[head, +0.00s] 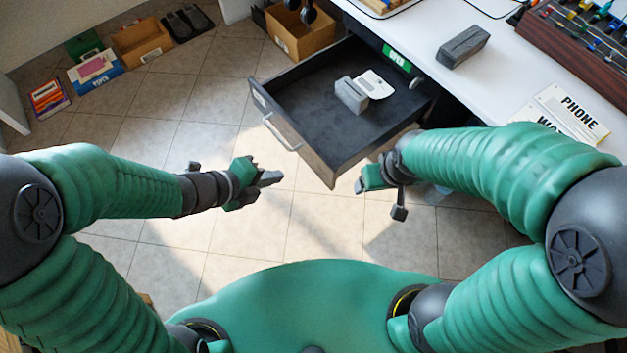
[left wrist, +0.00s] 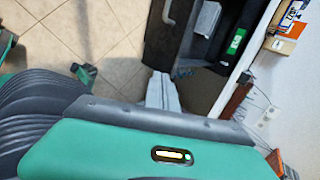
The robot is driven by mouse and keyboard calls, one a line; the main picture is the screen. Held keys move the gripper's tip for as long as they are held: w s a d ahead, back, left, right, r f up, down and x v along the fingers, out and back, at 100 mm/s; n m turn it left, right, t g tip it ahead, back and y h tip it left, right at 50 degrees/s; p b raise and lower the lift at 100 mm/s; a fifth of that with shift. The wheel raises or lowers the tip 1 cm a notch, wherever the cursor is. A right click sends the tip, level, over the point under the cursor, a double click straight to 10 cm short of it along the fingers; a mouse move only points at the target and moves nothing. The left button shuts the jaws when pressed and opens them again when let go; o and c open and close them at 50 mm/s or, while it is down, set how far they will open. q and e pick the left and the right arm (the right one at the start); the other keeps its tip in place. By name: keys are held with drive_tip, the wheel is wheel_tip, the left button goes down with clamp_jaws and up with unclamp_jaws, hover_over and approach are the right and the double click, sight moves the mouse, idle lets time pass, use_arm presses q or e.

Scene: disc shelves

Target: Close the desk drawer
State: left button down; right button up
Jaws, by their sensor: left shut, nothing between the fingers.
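The desk drawer (head: 318,142) is pulled out from under the white desk, in the upper middle of the head view. It has a dark inside and a pale bar handle (head: 281,134) on its front. A grey block and a white card lie in it. My left gripper (head: 272,178) is shut and empty, in front of the drawer and apart from the handle. The drawer handle also shows at the top of the left wrist view (left wrist: 169,12). My right gripper (head: 380,197) is by the drawer's near right corner; whether its fingers are open is unclear.
The white desk (head: 412,30) fills the upper right, with a dark grey block (head: 463,46), a sound mixer (head: 585,40) and a PHONE sign (head: 572,112). Boxes (head: 142,42) stand on the floor at the upper left. The tiled floor before the drawer is clear.

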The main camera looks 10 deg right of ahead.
use_arm(q)
drive_tip(key=d+f, duration=0.1)
drive_tip(key=d, duration=0.1)
drive_tip(key=b, duration=0.6)
approach(324, 164)
drive_tip(key=shift+m, duration=0.3)
drive_tip(key=x, duration=0.6)
use_arm(e)
drive_tip(key=s+x, duration=0.1)
drive_tip(key=x, duration=0.5)
drive_tip(key=shift+s+d+f, duration=0.15)
drive_tip(key=shift+f, duration=0.25)
